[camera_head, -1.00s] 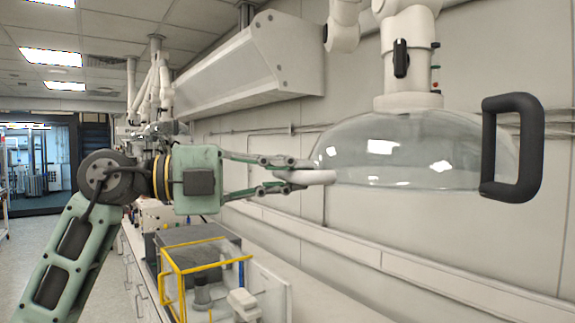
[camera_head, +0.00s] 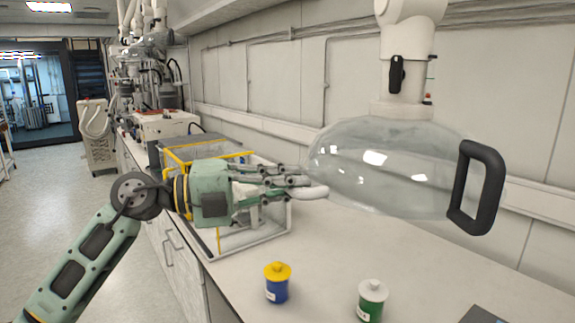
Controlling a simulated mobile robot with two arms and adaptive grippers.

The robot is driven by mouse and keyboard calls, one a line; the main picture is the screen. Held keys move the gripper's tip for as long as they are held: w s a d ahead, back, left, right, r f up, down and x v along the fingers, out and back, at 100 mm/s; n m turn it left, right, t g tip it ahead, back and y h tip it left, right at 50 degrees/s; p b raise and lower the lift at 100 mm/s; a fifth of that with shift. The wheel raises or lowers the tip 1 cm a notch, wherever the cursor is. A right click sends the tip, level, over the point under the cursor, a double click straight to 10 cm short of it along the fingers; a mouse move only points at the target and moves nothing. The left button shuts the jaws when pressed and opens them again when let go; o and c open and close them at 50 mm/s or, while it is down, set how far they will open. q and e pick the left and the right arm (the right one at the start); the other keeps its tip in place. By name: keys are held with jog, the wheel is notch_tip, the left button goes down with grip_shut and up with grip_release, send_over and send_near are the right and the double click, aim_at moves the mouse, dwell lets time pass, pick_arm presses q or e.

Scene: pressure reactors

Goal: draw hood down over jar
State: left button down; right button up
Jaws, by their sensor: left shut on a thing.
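The hood (camera_head: 385,160) is a clear dome on a white jointed arm, hanging in the air over the bench at the right. It has a black handle (camera_head: 480,188) on its right side and a pale grip (camera_head: 312,193) at its left edge. My left gripper (camera_head: 305,188) is shut on this pale grip. Two jars stand upright on the bench below: a blue jar with a yellow lid (camera_head: 277,284) and a green jar with a white lid (camera_head: 370,300). The hood is well above both, touching neither. My right gripper is out of view.
A clear box with yellow edges (camera_head: 206,150) stands on the bench behind my left gripper. A dark flat object (camera_head: 482,315) lies at the bottom right. The white bench top (camera_head: 335,243) is bare around the jars. The wall runs behind the hood.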

pick_arm(q)
jog(key=shift+f, duration=0.9)
jog(key=c, duration=1.7)
grip_release()
jog(key=v, duration=1.2)
jog(key=shift+a, duration=0.1)
jog(key=shift+w, duration=0.1)
